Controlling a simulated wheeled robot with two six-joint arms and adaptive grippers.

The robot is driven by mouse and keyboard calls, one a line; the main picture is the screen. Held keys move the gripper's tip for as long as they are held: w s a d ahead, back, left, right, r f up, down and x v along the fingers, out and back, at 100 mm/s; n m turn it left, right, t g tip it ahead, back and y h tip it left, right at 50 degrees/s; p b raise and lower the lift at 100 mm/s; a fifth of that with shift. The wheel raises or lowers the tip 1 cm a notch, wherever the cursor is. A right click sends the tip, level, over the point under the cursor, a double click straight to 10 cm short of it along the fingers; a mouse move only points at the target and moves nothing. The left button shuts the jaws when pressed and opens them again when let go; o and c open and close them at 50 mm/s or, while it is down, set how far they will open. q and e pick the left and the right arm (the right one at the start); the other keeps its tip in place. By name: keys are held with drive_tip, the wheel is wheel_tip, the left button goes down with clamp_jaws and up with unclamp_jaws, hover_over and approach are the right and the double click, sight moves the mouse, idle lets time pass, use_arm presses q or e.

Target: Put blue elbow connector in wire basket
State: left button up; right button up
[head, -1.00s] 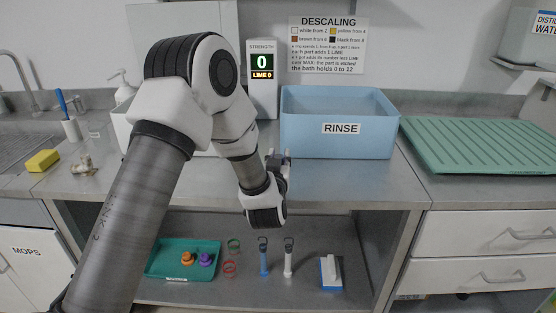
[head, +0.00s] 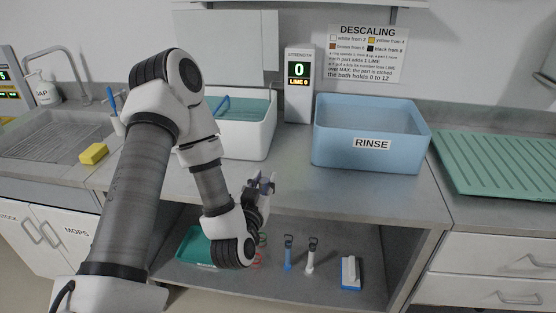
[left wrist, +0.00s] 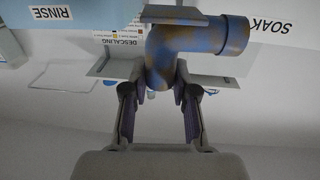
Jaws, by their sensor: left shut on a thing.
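My left gripper (head: 262,188) is in front of the counter's front edge, above the lower shelf. In the left wrist view the left gripper (left wrist: 161,95) is shut on the blue elbow connector (left wrist: 212,37). The connector is blue with brown stains, and its wider collar points to the right. In the head view it is small at the fingertips, partly hidden by the gripper. I cannot make out a wire basket for certain; a blue bar (head: 222,105) shows in the white bath (head: 262,138), partly behind my arm. My right gripper is not in view.
The blue RINSE tub (head: 330,148) stands right of the bath, with a green drain tray (head: 490,165) further right. The strength display (head: 299,70) reads 0. A yellow sponge (head: 94,153) lies by the sink. Brushes and a teal tray (head: 193,247) are on the lower shelf.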

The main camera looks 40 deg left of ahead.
use_arm(q)
drive_tip(key=shift+s+a+f, duration=0.1)
drive_tip(key=shift+s+f, duration=0.05)
drive_tip(key=shift+s, duration=0.2)
drive_tip(key=w+d+f+m+t+h, duration=0.1)
drive_tip(key=w+d+f+m+h, duration=0.1)
drive_tip(key=d, duration=0.9)
drive_tip(key=w+d+f+m+t+h, duration=0.1)
drive_tip(key=w+d+f+m+h, duration=0.2)
drive_tip(key=d, duration=0.9)
wheel_tip(320, 180, down, 4)
drive_tip(key=w+h, duration=0.2)
drive_tip(key=h, duration=0.1)
drive_tip(key=shift+r, duration=0.25)
